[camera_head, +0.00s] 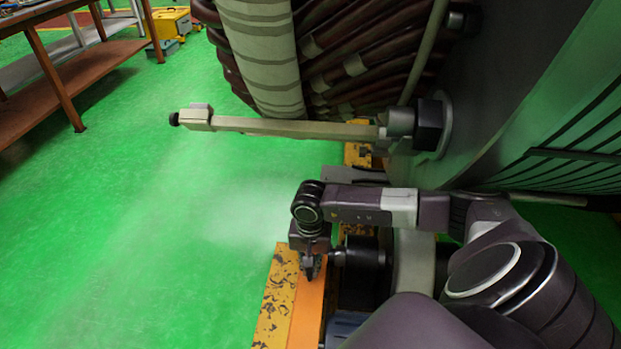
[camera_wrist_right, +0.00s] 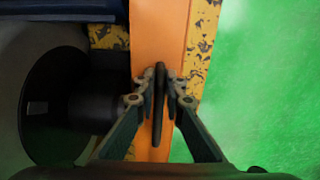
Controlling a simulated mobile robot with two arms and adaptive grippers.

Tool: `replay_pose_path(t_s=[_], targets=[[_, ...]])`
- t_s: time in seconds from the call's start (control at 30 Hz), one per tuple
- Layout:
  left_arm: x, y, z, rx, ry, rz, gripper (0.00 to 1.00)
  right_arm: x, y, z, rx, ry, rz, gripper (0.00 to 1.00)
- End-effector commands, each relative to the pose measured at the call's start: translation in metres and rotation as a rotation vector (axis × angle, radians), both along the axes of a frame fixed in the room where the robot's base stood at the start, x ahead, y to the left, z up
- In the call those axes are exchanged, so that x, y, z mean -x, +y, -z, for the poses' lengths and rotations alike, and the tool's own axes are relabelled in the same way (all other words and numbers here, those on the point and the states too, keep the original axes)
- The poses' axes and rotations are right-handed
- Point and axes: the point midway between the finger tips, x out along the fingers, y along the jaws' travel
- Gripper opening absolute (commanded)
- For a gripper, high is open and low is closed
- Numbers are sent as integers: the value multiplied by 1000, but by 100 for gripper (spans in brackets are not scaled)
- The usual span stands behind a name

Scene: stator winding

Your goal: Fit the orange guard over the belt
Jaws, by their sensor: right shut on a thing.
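The orange guard (camera_head: 309,301) is a long flat-faced orange piece at the lower middle of the head view, alongside a scuffed yellow beam. In the right wrist view the guard (camera_wrist_right: 158,35) runs up the middle of the picture. My right gripper (camera_head: 310,270) is over it. In the wrist view its fingers (camera_wrist_right: 161,95) are closed on a thin dark upright piece on the guard's face, which looks like its handle. I cannot make out the belt with certainty. My left gripper is out of view.
The scuffed yellow beam (camera_head: 273,310) lies beside the guard. A dark round wheel with a shaft (camera_wrist_right: 45,105) is left of the guard in the wrist view. A pale bar (camera_head: 285,127) sticks out from the large machine above my right arm. Green floor (camera_head: 150,230) at left is clear.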

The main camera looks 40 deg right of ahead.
Motion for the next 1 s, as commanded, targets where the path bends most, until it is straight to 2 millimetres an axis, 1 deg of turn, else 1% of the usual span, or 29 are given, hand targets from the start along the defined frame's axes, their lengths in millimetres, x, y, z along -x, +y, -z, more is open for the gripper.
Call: replay_pose_path(t_s=[0.2, 0.53, 1.0], targets=[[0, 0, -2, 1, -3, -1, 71, -2, 0, -2, -1, -4, 0, 0], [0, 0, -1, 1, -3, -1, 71, -2, 0, 0, -1, -4, 0, 0], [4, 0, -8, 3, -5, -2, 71, -2, 0, 4, -1, -4, 0, 0]])
